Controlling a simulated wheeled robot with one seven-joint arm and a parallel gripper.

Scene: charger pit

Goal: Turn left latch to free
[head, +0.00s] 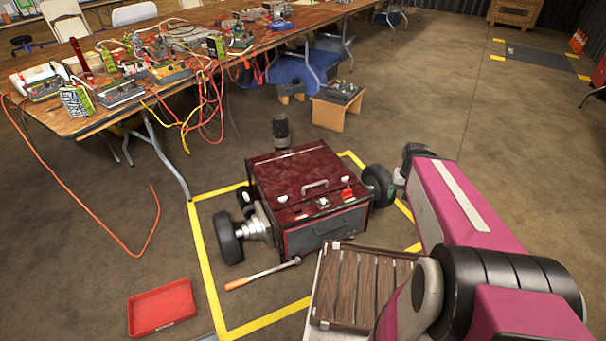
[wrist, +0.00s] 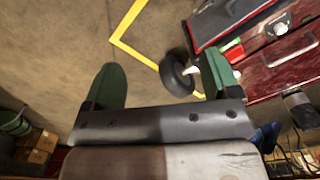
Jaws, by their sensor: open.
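A dark red wheeled machine (head: 285,172) stands on the floor with a lidded top and a grey carrying handle (head: 315,186). Along the lid's front edge are small fittings: a red one at the left (head: 301,217), a silver one in the middle (head: 323,203) and a red one at the right (head: 347,194). I cannot tell the latch positions. In the wrist view, my gripper (wrist: 160,82) is open and empty, its green fingers wide apart over floor. The right finger overlaps the view of a wheel (wrist: 177,76) and the machine's edge. The head view does not show the fingers clearly.
Yellow tape (head: 207,275) outlines a square around the machine. An orange-handled tool (head: 262,274) lies in front, with a red tray (head: 162,308) at the left. A slatted wooden surface (head: 365,285) is in front at the right. A cluttered bench (head: 130,85) with cables stands behind.

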